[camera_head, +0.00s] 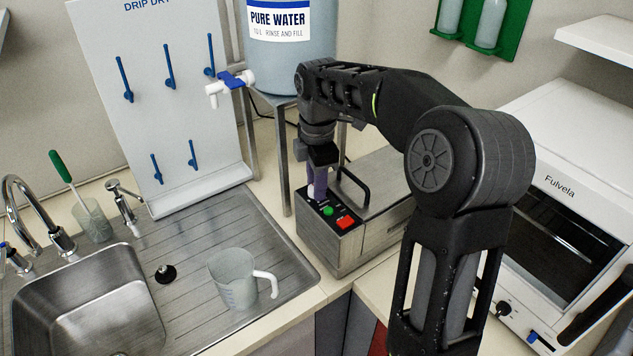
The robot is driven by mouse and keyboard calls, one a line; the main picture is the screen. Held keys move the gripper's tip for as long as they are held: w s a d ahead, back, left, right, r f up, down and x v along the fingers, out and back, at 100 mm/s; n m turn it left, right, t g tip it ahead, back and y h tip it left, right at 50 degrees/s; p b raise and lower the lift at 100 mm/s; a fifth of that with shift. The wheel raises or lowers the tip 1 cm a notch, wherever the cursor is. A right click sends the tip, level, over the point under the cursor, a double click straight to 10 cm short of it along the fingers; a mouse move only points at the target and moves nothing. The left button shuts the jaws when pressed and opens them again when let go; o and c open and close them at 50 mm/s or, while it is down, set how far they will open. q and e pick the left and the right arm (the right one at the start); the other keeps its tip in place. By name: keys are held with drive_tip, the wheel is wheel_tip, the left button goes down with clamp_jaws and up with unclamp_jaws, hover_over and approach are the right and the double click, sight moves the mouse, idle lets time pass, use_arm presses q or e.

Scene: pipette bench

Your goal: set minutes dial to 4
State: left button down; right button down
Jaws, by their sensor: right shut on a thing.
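A metal box-shaped device (372,236) with a black control panel stands on the counter right of the sink. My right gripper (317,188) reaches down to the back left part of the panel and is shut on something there. The dial is hidden by the gripper's fingers, so its setting and the scale marks cannot be read. My left gripper is not in view.
A black handle (357,184) arches over the device's lid close to my right gripper. A translucent jug (234,278) stands on the drainboard. A water tank (292,55) with a white tap (226,88) is behind. A white oven (565,215) is at right.

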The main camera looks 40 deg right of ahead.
drive_tip(key=m, duration=0.7)
idle(0.3)
idle(0.4)
drive_tip(key=c, duration=1.1)
unclamp_jaws()
drive_tip(key=shift+a+r, duration=0.1)
